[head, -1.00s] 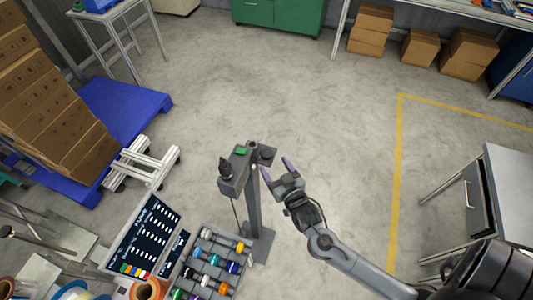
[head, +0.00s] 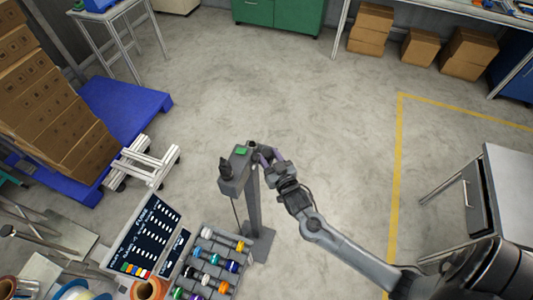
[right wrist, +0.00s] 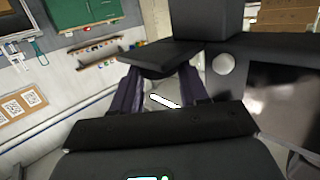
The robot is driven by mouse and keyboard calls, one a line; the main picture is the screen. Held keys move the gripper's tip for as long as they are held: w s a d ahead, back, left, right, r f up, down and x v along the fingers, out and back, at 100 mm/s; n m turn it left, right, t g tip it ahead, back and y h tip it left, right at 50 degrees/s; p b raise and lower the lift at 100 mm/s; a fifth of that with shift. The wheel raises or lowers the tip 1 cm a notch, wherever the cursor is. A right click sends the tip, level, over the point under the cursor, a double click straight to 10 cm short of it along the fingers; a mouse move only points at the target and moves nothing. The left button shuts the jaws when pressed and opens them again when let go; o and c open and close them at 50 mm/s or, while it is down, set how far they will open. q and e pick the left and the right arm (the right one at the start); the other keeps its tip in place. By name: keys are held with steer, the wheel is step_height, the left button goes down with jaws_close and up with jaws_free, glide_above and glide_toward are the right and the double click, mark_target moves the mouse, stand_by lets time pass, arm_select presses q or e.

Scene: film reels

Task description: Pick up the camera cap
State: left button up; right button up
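A grey camera device (head: 235,172) with a green top patch stands on a tall grey post in the head view. A small dark round part, which looks like the camera cap (head: 263,149), is at its right end, partly hidden by my right gripper (head: 268,154). The gripper's purple fingers are apart, on either side of that part. In the right wrist view the fingers (right wrist: 157,78) are spread, with a dark flat piece (right wrist: 155,58) across their tips. Contact with the cap cannot be told. My left gripper is not in view.
A rack of colored reels (head: 212,262) and a labelled panel (head: 150,235) stand below the post. A blue pallet (head: 125,110) with boxes is at left. A metal table (head: 510,180) is at right. The floor behind the post is clear.

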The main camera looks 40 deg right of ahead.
steer(key=c, duration=0.4)
steer(key=shift+c, duration=0.2)
steer(key=shift+r, duration=0.1)
